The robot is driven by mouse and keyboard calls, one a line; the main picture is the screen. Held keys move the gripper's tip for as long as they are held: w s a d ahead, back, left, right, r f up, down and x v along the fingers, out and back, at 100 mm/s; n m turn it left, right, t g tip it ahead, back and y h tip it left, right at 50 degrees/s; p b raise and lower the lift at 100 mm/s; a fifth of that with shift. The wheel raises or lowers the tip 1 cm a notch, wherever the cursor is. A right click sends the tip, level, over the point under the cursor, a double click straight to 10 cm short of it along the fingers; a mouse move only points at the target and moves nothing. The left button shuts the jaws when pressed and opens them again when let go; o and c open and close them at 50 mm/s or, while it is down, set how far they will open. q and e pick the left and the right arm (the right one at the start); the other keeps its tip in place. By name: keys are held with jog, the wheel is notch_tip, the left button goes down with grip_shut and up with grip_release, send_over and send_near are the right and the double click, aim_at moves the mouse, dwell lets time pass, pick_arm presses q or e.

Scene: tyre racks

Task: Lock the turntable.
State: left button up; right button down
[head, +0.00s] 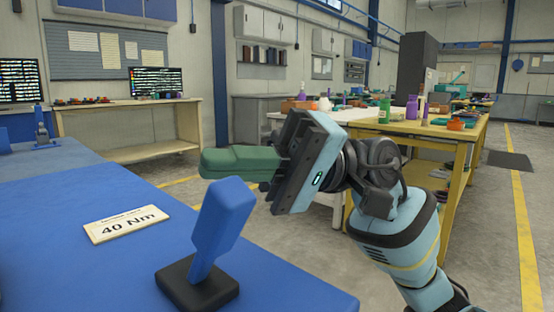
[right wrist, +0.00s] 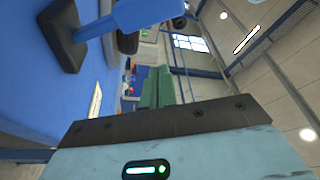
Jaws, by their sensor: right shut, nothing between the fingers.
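A blue lever (head: 222,220) rises from a black base (head: 197,287) at the front of a blue surface (head: 100,270). Its paddle-like handle leans up and to the right. The lever also shows at the top left of the right wrist view (right wrist: 140,14). My right gripper (head: 208,162) has green fingers, shut with nothing between them. In the head view the fingers point left, above and behind the lever handle, seemingly apart from it. They also show in the right wrist view (right wrist: 157,78). My left gripper is not in view. No separate turntable can be made out.
A "40 Nm" card (head: 127,224) lies on the blue surface, left of the lever. Another blue device (head: 41,124) stands at the far left. A yellow-framed workbench (head: 455,137) with bottles and tools stands behind my right arm. Floor is clear at the right.

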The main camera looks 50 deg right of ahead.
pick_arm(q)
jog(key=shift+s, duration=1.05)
pick_arm(e)
jog(key=v, duration=0.7)
jog(key=shift+s+d, duration=0.3)
jog(key=shift+s, duration=0.1)
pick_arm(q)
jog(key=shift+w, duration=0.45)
pick_arm(e)
jog(key=shift+r, duration=0.15)
